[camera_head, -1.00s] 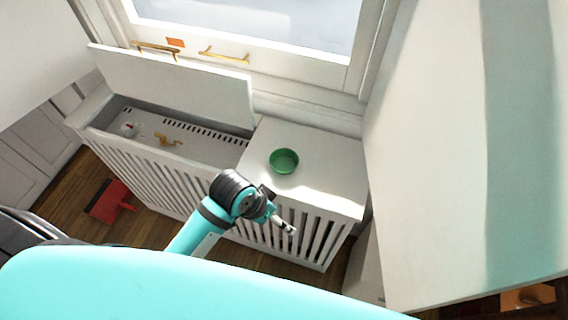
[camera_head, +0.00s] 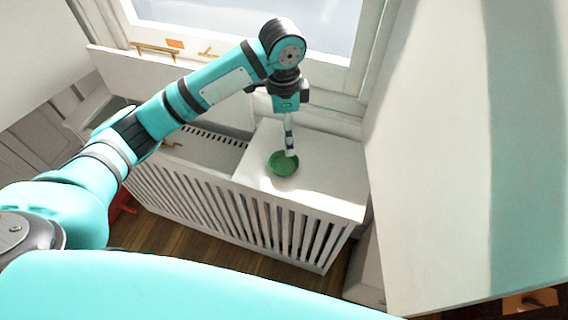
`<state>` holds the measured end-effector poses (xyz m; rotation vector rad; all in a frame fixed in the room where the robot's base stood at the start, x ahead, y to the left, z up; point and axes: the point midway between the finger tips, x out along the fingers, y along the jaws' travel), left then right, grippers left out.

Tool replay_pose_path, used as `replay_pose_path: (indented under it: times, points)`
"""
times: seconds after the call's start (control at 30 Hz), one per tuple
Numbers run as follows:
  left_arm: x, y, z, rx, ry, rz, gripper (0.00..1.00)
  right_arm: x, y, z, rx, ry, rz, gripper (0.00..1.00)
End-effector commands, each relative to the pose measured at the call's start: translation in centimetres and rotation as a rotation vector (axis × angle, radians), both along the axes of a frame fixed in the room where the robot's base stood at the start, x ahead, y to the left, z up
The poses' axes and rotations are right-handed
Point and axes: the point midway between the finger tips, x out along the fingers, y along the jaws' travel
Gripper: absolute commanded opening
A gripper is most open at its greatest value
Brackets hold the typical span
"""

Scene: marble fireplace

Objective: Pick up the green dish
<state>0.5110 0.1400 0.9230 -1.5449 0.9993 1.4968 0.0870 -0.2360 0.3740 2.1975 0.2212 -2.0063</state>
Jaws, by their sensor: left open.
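The green dish (camera_head: 281,168) is a small round bowl on the white top of the slatted cabinet, below the window. My left gripper (camera_head: 290,153) points down at the dish from above, with its fingertips over the dish's upper right rim. It is open. I cannot tell whether the fingers touch the dish or straddle its rim. The fingers cover part of the dish's far side. My right gripper is not in view.
The white cabinet (camera_head: 325,198) has a raised lid on its left half over an open compartment with a brass piece (camera_head: 172,145). A window stands behind. A tall white panel (camera_head: 430,180) rises close on the right. The cabinet top around the dish is clear.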

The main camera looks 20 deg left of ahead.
Motion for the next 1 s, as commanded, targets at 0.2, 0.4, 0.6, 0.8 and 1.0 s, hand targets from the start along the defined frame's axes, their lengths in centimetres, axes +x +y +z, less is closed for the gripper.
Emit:
replay_pose_path:
  times: [0.2,0.4,0.6,0.8,1.0]
  points:
    - [0.9,1.3,0.7,0.035,0.018,-0.005,1.0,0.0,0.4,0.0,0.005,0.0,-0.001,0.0]
    - [0.8,1.3,-3.4,0.035,0.019,-0.005,1.0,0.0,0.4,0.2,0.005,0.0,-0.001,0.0]
    - [0.9,1.3,-7.6,0.034,0.017,-0.005,1.0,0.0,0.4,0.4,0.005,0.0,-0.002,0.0]
    - [0.9,1.2,-10.0,0.033,0.014,-0.006,1.0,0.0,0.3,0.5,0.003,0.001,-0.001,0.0]
    - [0.9,1.1,-11.5,0.034,0.015,-0.006,1.0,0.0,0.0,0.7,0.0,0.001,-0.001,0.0]
